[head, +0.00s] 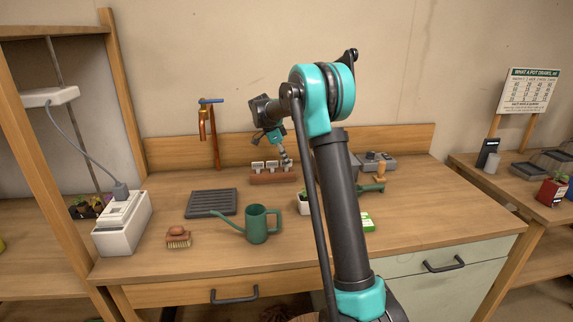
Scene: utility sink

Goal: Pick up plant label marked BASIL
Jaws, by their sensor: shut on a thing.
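A reddish-brown block (262,178) stands on the bench near the back wall and holds several small white plant labels (257,166) upright in a row. Their lettering is too small to read, so I cannot tell which one says BASIL. My gripper (285,156) reaches down at the right end of the row and is shut on the rightmost plant label (287,165). That label still looks to be in or just over the block; I cannot tell which. The fingers hide part of it.
A small potted plant (305,203) and a green packet (368,223) are near my arm. A copper tap (208,130) stands at the back. The right front is clear.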

